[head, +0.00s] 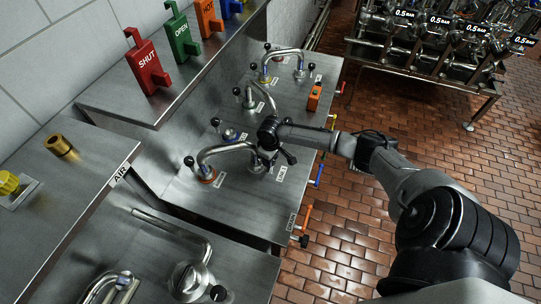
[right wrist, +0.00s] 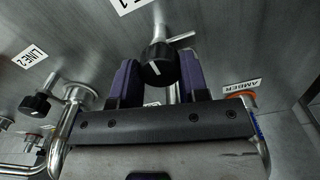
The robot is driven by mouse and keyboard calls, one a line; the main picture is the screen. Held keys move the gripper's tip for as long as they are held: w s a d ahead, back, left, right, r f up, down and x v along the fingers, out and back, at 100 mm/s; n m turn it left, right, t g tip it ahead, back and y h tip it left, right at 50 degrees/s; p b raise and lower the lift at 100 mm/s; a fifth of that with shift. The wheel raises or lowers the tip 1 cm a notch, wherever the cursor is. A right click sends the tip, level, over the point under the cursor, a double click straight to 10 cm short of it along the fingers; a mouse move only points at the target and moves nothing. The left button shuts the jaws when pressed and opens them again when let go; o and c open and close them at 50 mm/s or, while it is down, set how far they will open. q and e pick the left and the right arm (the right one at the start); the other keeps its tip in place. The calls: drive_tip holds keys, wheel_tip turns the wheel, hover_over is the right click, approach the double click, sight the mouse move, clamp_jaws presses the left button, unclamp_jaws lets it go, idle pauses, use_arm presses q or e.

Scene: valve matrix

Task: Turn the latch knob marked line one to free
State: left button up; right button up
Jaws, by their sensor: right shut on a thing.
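In the right wrist view a black latch knob (right wrist: 157,66) with a short white mark sits between the two purple fingers of my right gripper (right wrist: 158,78). The gripper is shut on it. A metal stem and side lever show behind the knob. A white tag (right wrist: 131,4) ending in "1" is cut off at the top edge. In the head view my right gripper (head: 268,150) is over the steel bench by the LINE 1 tag (head: 281,174) and mostly hides the knob. I cannot read a free mark. My left gripper is not in view.
A curved pipe (head: 225,151) stands close left of the gripper, by the AMBER tag (right wrist: 241,87). A LINE 2 tag (right wrist: 30,55) and another black knob (right wrist: 36,104) are nearby. Red SHUT (head: 147,63) and green OPEN (head: 181,36) blocks stand on the upper ledge.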

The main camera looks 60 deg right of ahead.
drive_tip(key=o, duration=0.7)
drive_tip(key=shift+o, duration=1.1)
drive_tip(key=shift+r, duration=0.1)
wheel_tip(320, 180, up, 14)
drive_tip(key=shift+f, duration=0.2)
